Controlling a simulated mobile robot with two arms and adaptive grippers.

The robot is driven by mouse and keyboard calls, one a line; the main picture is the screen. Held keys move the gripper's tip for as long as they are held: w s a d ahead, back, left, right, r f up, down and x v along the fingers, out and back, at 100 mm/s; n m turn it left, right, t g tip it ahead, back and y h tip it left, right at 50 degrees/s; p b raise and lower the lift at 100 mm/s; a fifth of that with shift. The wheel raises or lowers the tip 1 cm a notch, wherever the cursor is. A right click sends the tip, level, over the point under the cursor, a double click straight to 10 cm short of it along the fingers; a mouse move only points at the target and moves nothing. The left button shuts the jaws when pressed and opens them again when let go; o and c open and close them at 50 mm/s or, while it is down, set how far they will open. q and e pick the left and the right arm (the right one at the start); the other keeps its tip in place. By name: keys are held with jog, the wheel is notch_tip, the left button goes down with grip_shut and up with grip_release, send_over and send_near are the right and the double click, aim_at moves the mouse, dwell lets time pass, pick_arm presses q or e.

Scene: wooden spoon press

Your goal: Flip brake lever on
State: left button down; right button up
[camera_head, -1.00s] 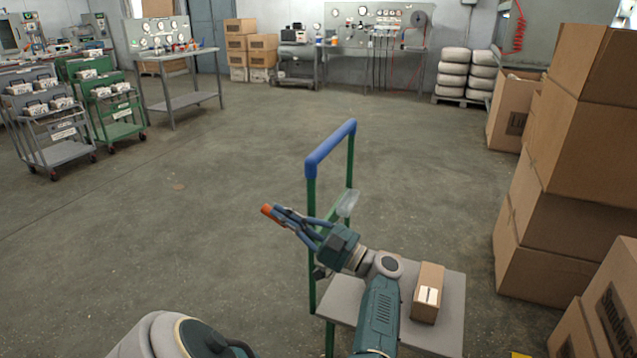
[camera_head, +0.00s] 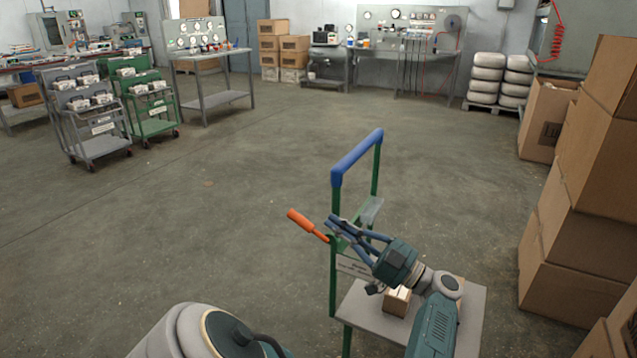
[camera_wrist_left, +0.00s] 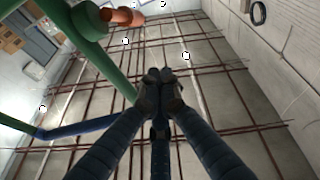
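The brake lever (camera_head: 307,225) has an orange handle and sticks out to the left of the cart's green post (camera_head: 334,265), tilted with its free end up. My left gripper (camera_head: 332,228) is just right of the handle in the head view, in front of the cart frame. In the left wrist view, its fingertips (camera_wrist_left: 159,75) look together with nothing between them. There the orange handle (camera_wrist_left: 126,17) is at the top left beside a green tube, apart from the fingers. My right gripper is not in view.
The cart has a blue push bar (camera_head: 357,158) and a grey platform (camera_head: 465,320) carrying a small cardboard box (camera_head: 397,302). Stacked cartons (camera_head: 565,225) stand at the right. Green and grey trolleys (camera_head: 145,105) stand at the back left. The floor left of the cart is clear.

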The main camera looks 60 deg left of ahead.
pick_arm(q)
jog(key=shift+r+v, duration=0.2)
jog(key=shift+v, duration=1.3)
